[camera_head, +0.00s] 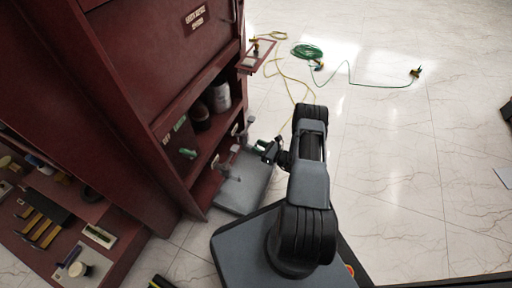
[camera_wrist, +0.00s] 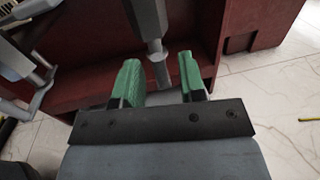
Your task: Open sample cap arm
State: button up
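The pictures do not label a sample cap. In the wrist view a grey metal rod (camera_wrist: 148,25) with a narrower cylindrical end (camera_wrist: 160,72) points down toward the gap between my fingers. My gripper (camera_wrist: 160,80) has green pads and is open, with clear space on both sides of the rod end. Whether the rod end lies between the pads or beyond them is hard to tell. In the head view my gripper (camera_head: 268,150) is small and dark, beside grey metal fittings (camera_head: 238,150) at the front of the red cabinet (camera_head: 135,70). Its fingers are partly unclear there.
A grey plate (camera_head: 243,185) lies below the fittings. Open shelves hold a white container (camera_head: 221,97) and dark items. Another grey bracket (camera_wrist: 38,90) stands left in the wrist view. Green cable (camera_head: 307,51) and yellow cable (camera_head: 290,75) lie on the marble floor. The floor at right is mostly clear.

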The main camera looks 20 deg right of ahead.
jog(key=shift+x, duration=0.8)
jog(key=shift+c, duration=0.4)
grip_shut()
